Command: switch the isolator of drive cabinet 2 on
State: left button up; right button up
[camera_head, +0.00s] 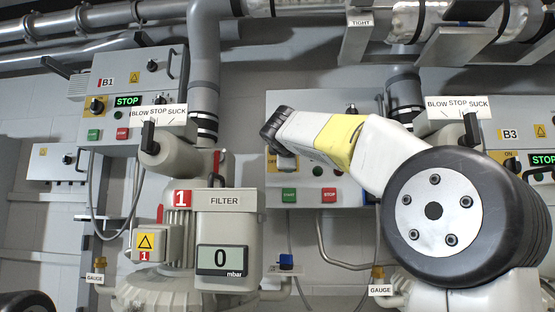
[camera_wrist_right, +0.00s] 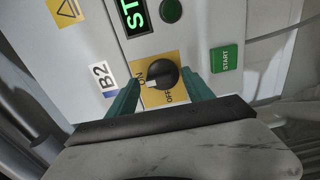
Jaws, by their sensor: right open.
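In the right wrist view, drive cabinet 2 (camera_wrist_right: 90,45) carries a B2 label (camera_wrist_right: 103,78). Its black rotary isolator knob (camera_wrist_right: 158,72) sits on a yellow plate with ON and OFF marks. A white mark on the knob's lower left lies toward the ON/OFF lettering; I cannot tell its exact setting. My right gripper (camera_wrist_right: 161,78) is open, its two green fingers on either side of the knob; contact is unclear. In the head view the cabinet (camera_head: 335,104) is partly covered by my right arm, which hides the knob and most of the gripper. My left gripper is not in view.
Cabinet 2's green START button (camera_wrist_right: 225,58) is close to the right finger; its green display (camera_wrist_right: 133,16) is above. Cabinets B1 (camera_head: 105,65) and B3 (camera_head: 510,132) stand to either side. A filter unit (camera_head: 226,225) reading 0 mbar stands in front at left.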

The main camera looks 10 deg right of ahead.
jog(key=v, duration=0.7)
dwell(0.4)
